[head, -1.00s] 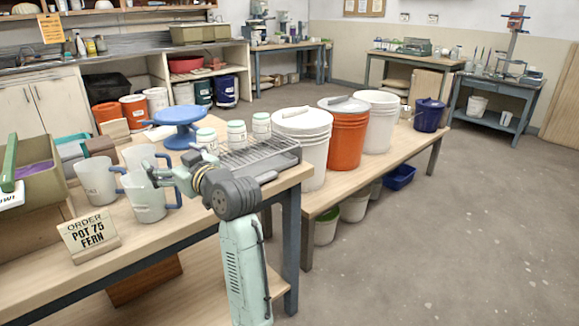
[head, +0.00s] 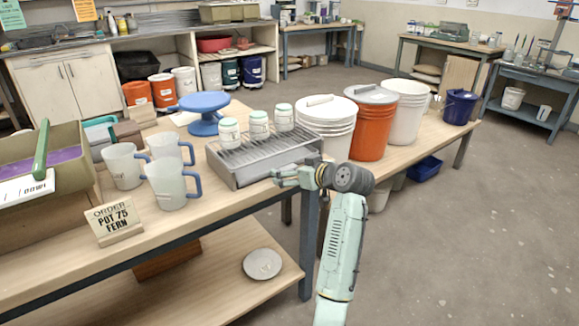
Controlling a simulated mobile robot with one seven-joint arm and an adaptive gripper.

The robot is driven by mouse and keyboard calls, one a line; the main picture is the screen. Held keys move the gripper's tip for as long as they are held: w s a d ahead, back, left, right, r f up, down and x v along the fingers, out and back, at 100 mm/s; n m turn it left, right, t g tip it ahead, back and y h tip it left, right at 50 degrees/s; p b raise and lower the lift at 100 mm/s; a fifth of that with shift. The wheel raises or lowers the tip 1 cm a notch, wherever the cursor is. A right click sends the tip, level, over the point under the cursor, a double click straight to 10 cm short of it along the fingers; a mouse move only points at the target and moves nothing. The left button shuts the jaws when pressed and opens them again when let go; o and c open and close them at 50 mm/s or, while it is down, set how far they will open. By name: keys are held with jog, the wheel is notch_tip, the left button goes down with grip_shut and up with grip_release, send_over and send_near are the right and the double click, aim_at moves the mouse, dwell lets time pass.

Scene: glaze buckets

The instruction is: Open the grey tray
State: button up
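The grey tray (head: 238,177) is a low metal box on the wooden table, with a slatted wire grille on its top.
Translucent jugs (head: 170,185) and an order sign (head: 114,220) stand left of the tray. A blue turntable (head: 204,108) is behind it. A white bucket (head: 325,125) and an orange bucket (head: 370,125) stand on the bench to the right. A round plate (head: 262,264) lies on the lower shelf.

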jog(key=shift+x, duration=1.15)
jog(key=shift+c, duration=0.6)
jog(key=c, duration=1.6)
jog(key=s+d, duration=0.3)
jog(key=s, duration=0.1)
jog(key=s+d, duration=0.2)
jog(key=s, duration=0.1)
jog(key=s+d, duration=0.3)
jog(key=s, duration=0.1)
jog(key=shift+s+d, duration=0.35)
jog(key=shift+r, duration=0.1)
jog(key=o, duration=1.7)
